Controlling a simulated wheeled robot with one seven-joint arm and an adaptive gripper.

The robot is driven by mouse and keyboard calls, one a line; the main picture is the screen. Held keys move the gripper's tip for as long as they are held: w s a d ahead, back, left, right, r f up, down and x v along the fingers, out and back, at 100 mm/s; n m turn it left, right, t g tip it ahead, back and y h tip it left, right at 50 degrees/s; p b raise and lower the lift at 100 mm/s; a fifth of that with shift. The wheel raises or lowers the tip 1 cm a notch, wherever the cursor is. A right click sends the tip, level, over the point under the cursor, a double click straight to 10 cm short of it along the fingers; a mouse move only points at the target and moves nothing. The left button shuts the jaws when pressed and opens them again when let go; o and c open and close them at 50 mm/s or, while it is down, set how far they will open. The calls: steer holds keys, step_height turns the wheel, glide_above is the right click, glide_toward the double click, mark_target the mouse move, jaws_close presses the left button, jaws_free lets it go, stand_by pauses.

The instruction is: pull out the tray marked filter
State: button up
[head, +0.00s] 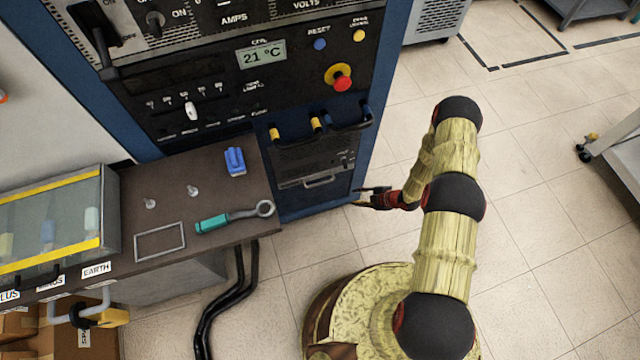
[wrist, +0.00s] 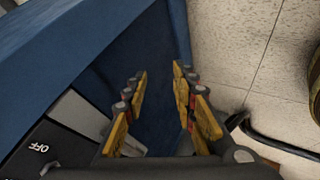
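A dark drawer-like front with a light bar handle (head: 320,181) sits low in the blue cabinet; I take it as a possible tray, but no filter marking is readable. My gripper (head: 372,198) is just right of this front, near the cabinet's lower right edge, seen small and partly dark. In the wrist view my gripper (wrist: 160,74) is open, its yellow-padded fingers apart with nothing between them. The cabinet's blue surface (wrist: 155,40) lies beyond the fingertips. No handle shows between the fingers.
Tiled floor (head: 540,240) is open to the right.

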steer(key=a+r+n+t+y, duration=0.1)
steer(key=a+r+n+y, duration=0.1)
steer(key=a+n+y, duration=0.3)
steer(key=n+t+y, duration=0.2)
steer(key=n+y, duration=0.1)
steer(key=n, duration=0.1)
glide_toward(320, 183)
steer(key=x, duration=0.3)
steer(key=b+x, duration=0.1)
steer(key=x, duration=0.1)
steer(key=b+x, duration=0.1)
steer(key=x, duration=0.4)
steer(key=shift+f+b, duration=0.35)
steer(key=shift+b, duration=0.05)
steer(key=shift+c, duration=1.4)
steer(key=c, duration=0.4)
jaws_close()
